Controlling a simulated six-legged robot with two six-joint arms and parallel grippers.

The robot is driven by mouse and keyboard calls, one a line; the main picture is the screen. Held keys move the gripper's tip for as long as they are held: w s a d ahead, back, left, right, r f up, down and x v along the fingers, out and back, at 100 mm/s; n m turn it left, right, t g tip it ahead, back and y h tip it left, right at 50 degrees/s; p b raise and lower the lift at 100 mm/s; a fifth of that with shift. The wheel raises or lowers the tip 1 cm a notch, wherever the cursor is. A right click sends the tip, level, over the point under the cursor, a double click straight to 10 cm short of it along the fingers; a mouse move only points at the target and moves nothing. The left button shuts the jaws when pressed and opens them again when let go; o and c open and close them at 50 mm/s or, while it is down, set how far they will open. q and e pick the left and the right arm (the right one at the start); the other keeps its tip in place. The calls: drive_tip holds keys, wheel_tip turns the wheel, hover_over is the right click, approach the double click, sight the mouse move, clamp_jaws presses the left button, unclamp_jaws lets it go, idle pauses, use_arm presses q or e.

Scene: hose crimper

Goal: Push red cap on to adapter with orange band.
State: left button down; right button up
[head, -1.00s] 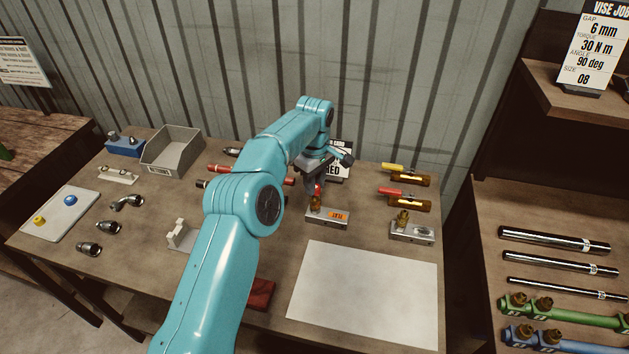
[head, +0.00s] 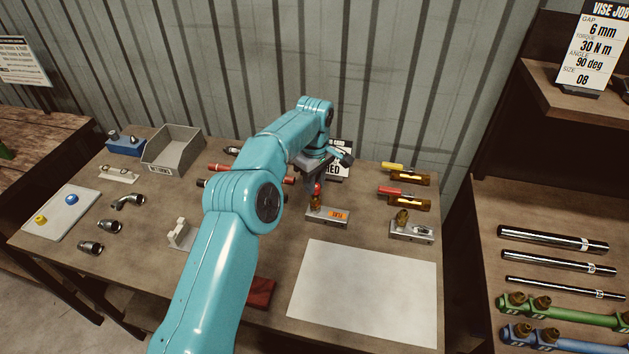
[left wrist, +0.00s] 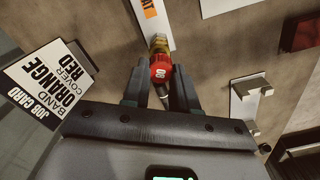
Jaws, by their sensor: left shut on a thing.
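My left gripper (left wrist: 160,88) points down with its fingers on either side of the red cap (left wrist: 161,69), shut on it. In the head view the red cap (head: 317,189) stands upright directly over the brass adapter (head: 315,203) on a small metal block with an orange label (head: 337,215). The cap and adapter look in line and touching; how far the cap sits on is hard to tell. In the left wrist view the adapter (left wrist: 160,44) shows just beyond the cap. The orange band itself is too small to make out. My right gripper is out of view.
A job card (left wrist: 47,80) reading band orange, cover red stands close behind the gripper. Another block with a brass adapter (head: 402,218) is to the right, with red- and yellow-tipped tools (head: 404,197) behind. A white sheet (head: 365,290) lies in front. A grey bin (head: 172,152) stands left.

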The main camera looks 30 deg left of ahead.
use_arm(q)
drive_tip(key=shift+p, duration=0.3)
drive_tip(key=shift+f+b, duration=0.85)
drive_tip(key=shift+f, duration=0.5)
drive_tip(key=c, duration=0.8)
unclamp_jaws()
wheel_tip(320, 180, up, 5)
drive_tip(key=shift+w+r, duration=0.1)
drive_tip(key=shift+r, duration=0.05)
wheel_tip(320, 180, up, 6)
drive_tip(key=p, duration=0.3)
drive_tip(key=shift+r+p, duration=0.35)
drive_tip(key=shift+p, duration=0.05)
